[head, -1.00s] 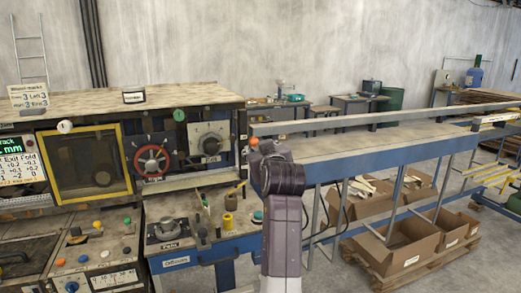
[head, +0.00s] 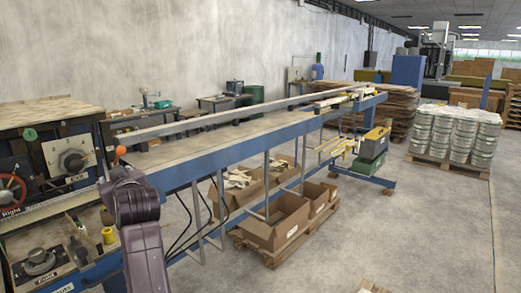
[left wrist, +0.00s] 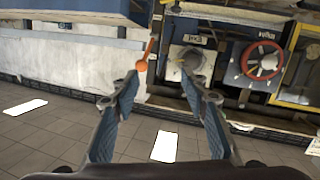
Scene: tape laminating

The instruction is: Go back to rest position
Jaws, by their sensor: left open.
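My left gripper (left wrist: 160,88) is open and empty in the left wrist view, with its two fingers spread apart. An orange-knobbed lever (left wrist: 141,66) shows just beyond the left fingertip; I cannot tell whether they touch. The same orange knob (head: 118,152) shows in the head view right above one of my arm links, which rises from the bottom edge. The gripper fingers are hidden in the head view. My right gripper is in neither view.
The machine panel with a red handwheel (head: 10,190) and a dial (head: 72,160) is at the left. A long blue bench (head: 215,160) runs away to the right. Cardboard boxes (head: 275,225) sit beneath it. Stacked cans (head: 455,140) stand far right. The right floor is open.

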